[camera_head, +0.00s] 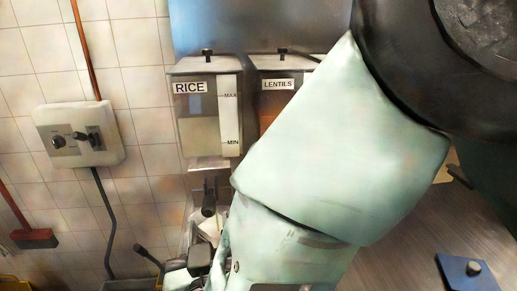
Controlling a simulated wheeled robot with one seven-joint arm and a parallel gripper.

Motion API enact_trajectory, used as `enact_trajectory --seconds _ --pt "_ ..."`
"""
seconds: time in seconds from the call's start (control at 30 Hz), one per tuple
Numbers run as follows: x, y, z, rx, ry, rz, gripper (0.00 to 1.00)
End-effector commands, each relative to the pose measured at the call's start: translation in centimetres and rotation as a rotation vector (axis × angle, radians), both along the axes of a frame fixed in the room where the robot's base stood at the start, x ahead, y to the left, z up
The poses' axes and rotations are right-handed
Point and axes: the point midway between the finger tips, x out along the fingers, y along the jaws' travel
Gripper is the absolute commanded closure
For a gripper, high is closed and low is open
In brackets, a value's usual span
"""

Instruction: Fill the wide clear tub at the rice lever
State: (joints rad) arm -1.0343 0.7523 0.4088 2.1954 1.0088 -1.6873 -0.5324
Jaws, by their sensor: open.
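The rice dispenser (211,118) hangs on the tiled wall, labelled RICE with MAX and MIN marks on its front window. Below its outlet is a dark lever (209,198). My pale green arm crosses the view from upper right to bottom centre and hides the area right of the lever. What looks like part of my gripper (199,260) shows as dark and pale pieces at the bottom edge, just below the lever. Its fingertips are not clearly seen. I cannot make out the wide clear tub; the area under the outlet is cluttered and partly hidden.
A lentils dispenser (277,103) stands right of the rice one, partly behind my arm. A wall switch box (80,136) with a cable is at left. A black handle (149,257) sticks up at bottom left. A blue plate (473,271) lies at lower right.

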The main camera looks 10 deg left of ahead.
Motion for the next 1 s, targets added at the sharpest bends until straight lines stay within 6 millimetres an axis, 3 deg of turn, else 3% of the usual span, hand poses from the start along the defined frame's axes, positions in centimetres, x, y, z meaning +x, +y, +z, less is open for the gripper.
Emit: enact_trajectory --seconds 0.1,0.33,0.5,0.8,0.83,1.0 --pt "2.5 0.6 0.3 -0.002 0.0 -0.004 0.55" --pt "5.9 1.7 0.2 0.0 0.0 -0.002 0.55" --pt "7.1 2.0 0.0 0.0 0.001 0.0 0.55" --pt "7.3 2.1 0.0 -0.001 0.0 0.001 0.55" --pt "7.3 2.1 0.0 -0.001 0.0 0.001 0.58" --pt "7.3 2.1 0.0 -0.001 0.0 0.001 1.0"
